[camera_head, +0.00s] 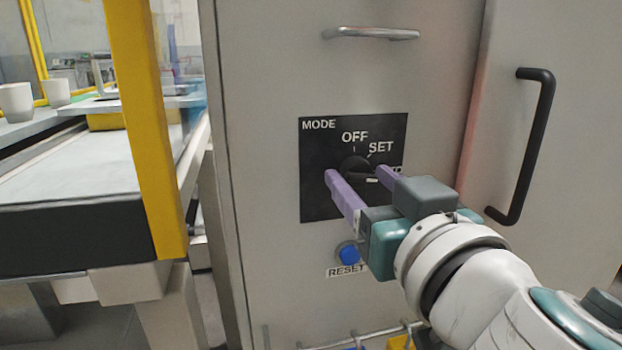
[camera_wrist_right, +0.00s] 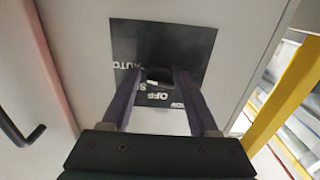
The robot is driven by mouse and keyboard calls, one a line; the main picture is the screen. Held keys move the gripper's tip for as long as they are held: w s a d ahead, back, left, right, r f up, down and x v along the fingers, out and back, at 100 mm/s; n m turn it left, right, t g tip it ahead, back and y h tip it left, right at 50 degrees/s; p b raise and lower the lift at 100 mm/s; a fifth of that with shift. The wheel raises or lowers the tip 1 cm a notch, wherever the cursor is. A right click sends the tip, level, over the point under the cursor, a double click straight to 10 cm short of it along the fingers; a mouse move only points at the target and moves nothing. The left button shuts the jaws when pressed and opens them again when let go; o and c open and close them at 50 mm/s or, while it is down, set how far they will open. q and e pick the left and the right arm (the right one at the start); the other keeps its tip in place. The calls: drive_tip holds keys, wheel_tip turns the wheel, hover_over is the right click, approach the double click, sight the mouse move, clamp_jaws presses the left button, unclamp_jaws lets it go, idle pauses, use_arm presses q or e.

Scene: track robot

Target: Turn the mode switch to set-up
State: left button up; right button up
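The mode switch (camera_head: 355,164) is a dark round knob on a black panel (camera_head: 318,205) marked MODE, with OFF above it and SET to its upper right. A label at its right is mostly covered by a finger; the wrist view shows AUTO. A small pale mark shows low on the knob, but I cannot tell surely where it points. My right gripper (camera_head: 357,174) has its purple fingers apart, one on each side of the knob. In the right wrist view the knob (camera_wrist_right: 160,72) lies between the fingertips (camera_wrist_right: 159,76); contact is unclear. My left gripper is out of view.
A blue RESET button (camera_head: 348,252) sits just below the panel, close to my right gripper. A metal handle (camera_head: 371,33) is above, and a black door handle (camera_head: 530,145) is at the right. A yellow post (camera_head: 145,120) and a bench with white cups (camera_head: 16,102) stand at the left.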

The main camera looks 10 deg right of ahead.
clamp_jaws()
idle(0.5)
drive_tip(key=n, duration=0.5)
drive_tip(key=shift+n, duration=0.3)
drive_tip(key=n, duration=0.3)
drive_tip(key=shift+d+n+p, duration=0.1)
drive_tip(key=shift+n+p, duration=0.25)
drive_tip(key=shift+n, duration=0.35)
drive_tip(key=shift+o, duration=1.1)
unclamp_jaws()
